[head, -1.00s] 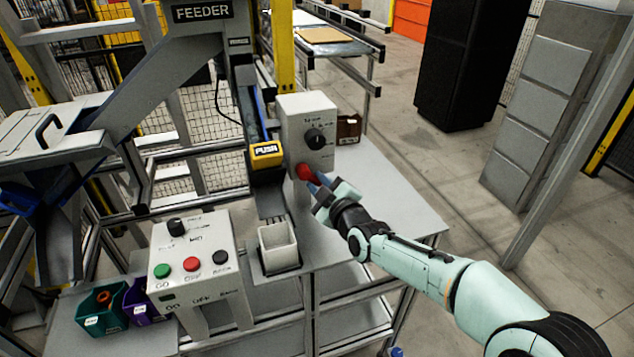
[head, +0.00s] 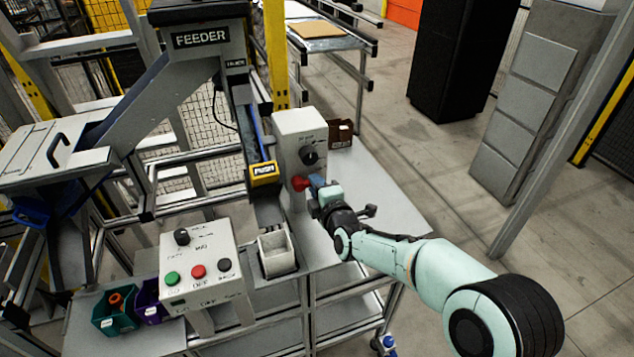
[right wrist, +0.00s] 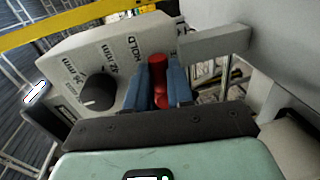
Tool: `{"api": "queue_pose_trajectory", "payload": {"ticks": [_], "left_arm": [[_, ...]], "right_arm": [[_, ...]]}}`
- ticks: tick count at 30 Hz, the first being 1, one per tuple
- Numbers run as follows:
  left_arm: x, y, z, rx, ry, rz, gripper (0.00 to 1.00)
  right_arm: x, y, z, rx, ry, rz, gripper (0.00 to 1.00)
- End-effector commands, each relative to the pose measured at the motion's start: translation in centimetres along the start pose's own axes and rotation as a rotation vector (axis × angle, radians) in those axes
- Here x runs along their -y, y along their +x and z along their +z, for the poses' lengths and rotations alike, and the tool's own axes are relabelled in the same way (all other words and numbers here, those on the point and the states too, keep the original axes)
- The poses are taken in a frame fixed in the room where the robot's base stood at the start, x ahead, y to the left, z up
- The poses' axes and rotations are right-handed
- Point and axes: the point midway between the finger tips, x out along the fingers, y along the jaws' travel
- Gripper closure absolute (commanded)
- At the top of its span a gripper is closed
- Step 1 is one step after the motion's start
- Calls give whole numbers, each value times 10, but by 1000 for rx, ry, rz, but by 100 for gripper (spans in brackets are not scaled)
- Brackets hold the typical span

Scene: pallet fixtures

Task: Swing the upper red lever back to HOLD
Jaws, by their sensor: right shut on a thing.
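The red lever (head: 299,184) sits low on the front of a pale control box (head: 298,127), below a black knob (head: 310,157). My right gripper (head: 316,186) is at the lever from the right. In the right wrist view the red lever (right wrist: 157,68) stands between the blue fingers of my right gripper (right wrist: 160,85), which are shut on it. The word HOLD (right wrist: 132,47) is printed on the box face just left of the lever. Whether the lever points exactly at the mark cannot be told. My left gripper is not in view.
A yellow PUSH block (head: 263,169) is close left of the box. A white open bin (head: 278,253) and a button panel (head: 200,255) stand in front. A brown bin (head: 340,134) is behind. The grey tabletop (head: 375,195) right of the box is mostly clear.

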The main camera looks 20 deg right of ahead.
Motion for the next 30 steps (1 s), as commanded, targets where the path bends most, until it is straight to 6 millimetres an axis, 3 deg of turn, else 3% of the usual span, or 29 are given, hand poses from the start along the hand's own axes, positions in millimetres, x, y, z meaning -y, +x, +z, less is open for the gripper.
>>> {"api": "queue_pose_trajectory", "payload": {"ticks": [18, 19, 21, 30], "left_arm": [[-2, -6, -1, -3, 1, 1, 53], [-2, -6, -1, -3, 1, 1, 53], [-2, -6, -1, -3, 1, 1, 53], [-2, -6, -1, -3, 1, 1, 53]], "right_arm": [[-2, 0, -2, 4, -46, 3, 100], [-2, 0, -2, 4, -46, 3, 75], [-2, 0, -2, 4, -45, 3, 53], [-2, -1, -1, 5, -43, 1, 53]]}}
